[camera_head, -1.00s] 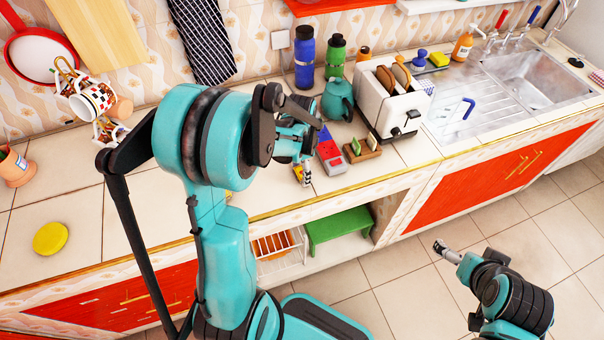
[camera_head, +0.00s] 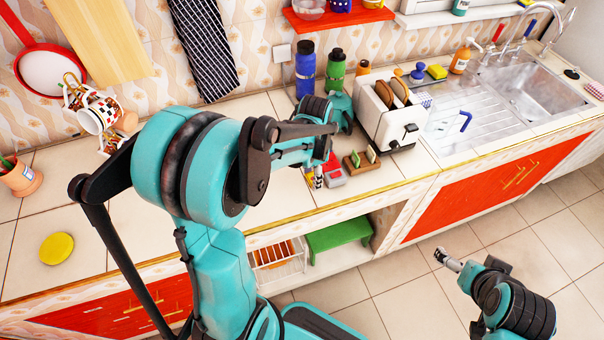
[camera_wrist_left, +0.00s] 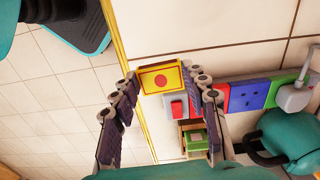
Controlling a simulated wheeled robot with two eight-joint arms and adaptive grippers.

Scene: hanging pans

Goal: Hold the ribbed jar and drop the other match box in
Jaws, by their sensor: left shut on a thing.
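A yellow match box with a red dot on it (camera_wrist_left: 161,79) shows in the left wrist view, between the fingertips of my left gripper (camera_wrist_left: 164,76). The gripper is shut on it, above the light tiled counter. In the head view my left gripper (camera_head: 318,178) is near the counter's front edge, mostly hidden by my own arm, and the box cannot be made out there. My right gripper (camera_head: 447,260) is low at the right, in front of the cabinets, apart from the counter; its fingers are too small to read. I cannot make out a ribbed jar.
A power strip (camera_wrist_left: 245,96) and a wooden holder with green pieces (camera_wrist_left: 195,138) lie close to my left gripper. The left counter is mostly clear around a yellow disc (camera_head: 57,248).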

